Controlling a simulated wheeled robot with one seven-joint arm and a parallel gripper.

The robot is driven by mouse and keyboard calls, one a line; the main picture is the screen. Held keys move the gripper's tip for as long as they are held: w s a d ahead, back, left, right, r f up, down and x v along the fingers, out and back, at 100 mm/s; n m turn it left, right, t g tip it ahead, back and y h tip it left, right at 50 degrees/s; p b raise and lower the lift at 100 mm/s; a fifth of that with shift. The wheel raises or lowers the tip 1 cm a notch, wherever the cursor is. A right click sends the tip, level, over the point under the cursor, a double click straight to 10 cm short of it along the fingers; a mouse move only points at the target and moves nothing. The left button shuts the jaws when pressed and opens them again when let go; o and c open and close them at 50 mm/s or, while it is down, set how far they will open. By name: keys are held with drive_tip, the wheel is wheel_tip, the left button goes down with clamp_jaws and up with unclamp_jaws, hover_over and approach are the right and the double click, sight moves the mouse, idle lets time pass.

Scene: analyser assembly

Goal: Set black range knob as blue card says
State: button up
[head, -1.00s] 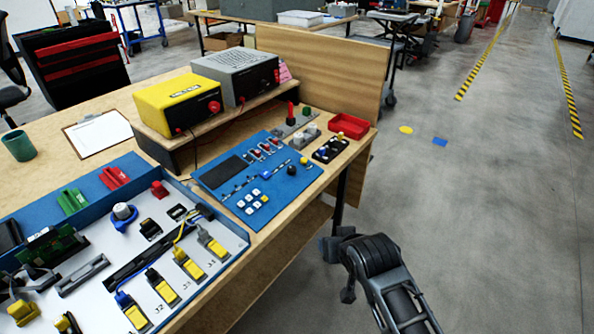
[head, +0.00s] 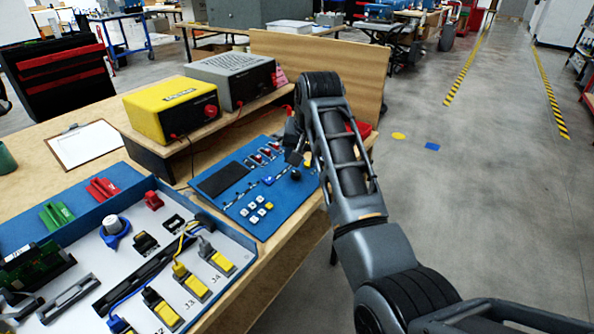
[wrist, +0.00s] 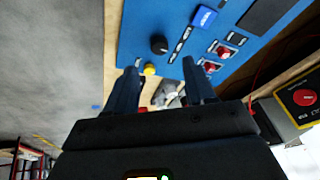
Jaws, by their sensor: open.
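The black range knob (head: 296,174) is a round black knob at the right end of the blue panel (head: 238,205). It also shows in the wrist view (wrist: 160,44), beyond my fingertips; where its pointer stands is too small to tell. A blue square piece with pale marks (wrist: 204,17) is on the panel near it; I cannot read it or tell whether it is the blue card. My gripper (wrist: 160,66) is open, with nothing held between its fingers. In the head view my gripper (head: 292,152) is over the panel's far right part, partly hidden by my arm.
A yellow knob (wrist: 149,69) and red switches (wrist: 223,52) sit close to the black knob. A yellow box (head: 172,110) and a grey box (head: 232,80) stand on a shelf behind. A connector tray (head: 240,238) is at the near left.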

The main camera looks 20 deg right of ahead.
sight(296, 174)
drive_tip(key=x, duration=0.7)
drive_tip(key=shift+f+b, duration=0.1)
drive_tip(key=shift+b, duration=0.2)
drive_tip(key=shift+s, duration=0.1)
clamp_jaws()
